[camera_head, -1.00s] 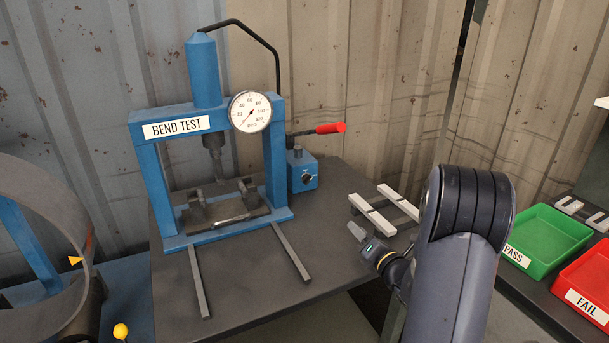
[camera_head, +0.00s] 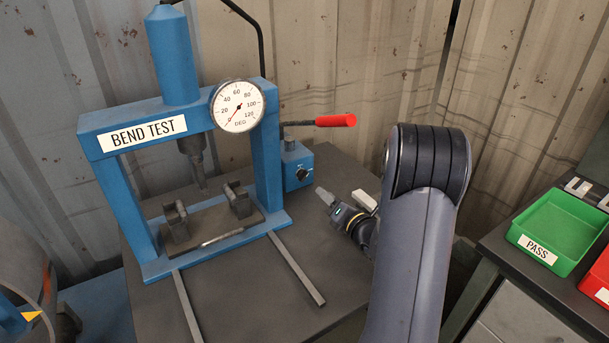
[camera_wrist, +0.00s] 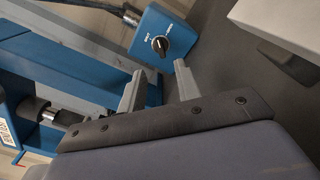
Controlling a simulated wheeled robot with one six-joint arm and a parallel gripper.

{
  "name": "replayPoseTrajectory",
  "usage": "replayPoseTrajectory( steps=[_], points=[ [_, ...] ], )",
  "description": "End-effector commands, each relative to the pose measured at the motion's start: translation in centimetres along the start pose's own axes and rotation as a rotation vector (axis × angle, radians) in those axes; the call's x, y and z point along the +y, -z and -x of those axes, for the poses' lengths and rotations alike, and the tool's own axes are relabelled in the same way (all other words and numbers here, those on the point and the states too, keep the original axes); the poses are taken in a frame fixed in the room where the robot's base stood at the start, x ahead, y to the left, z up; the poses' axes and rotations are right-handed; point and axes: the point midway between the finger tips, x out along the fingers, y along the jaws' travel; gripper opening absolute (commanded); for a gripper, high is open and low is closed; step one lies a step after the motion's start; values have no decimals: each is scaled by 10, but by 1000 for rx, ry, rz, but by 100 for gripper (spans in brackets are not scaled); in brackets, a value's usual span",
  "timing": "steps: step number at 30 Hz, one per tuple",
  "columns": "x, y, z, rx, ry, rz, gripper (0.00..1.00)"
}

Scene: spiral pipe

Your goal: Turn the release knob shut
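The release knob (camera_head: 303,174) is a small black dial with a light pointer mark, on the face of a blue pump box (camera_head: 292,155) beside the bend-test press. In the wrist view the knob (camera_wrist: 160,44) sits just beyond my fingertips, with small labels around it too blurred to read surely. My gripper (camera_head: 322,195) is just right of and below the box in the head view. In the wrist view my gripper (camera_wrist: 159,75) has its two grey fingers apart, with nothing between them. The fingers appear clear of the knob.
The blue press (camera_head: 190,122) with its dial gauge (camera_head: 238,107) stands left of the box. A red-handled lever (camera_head: 336,120) sticks out above the box. Pale bars lie on the dark table beside my arm. A green PASS tray (camera_head: 560,228) and red FAIL tray stand at right.

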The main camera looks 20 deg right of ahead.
Motion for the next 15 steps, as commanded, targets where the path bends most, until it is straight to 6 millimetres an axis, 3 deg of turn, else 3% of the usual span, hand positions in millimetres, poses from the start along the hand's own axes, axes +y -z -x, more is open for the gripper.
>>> replayPoseTrajectory(
  steps=[15],
  points=[
    [2,0,-87,1,-2,0,32]
  ],
)
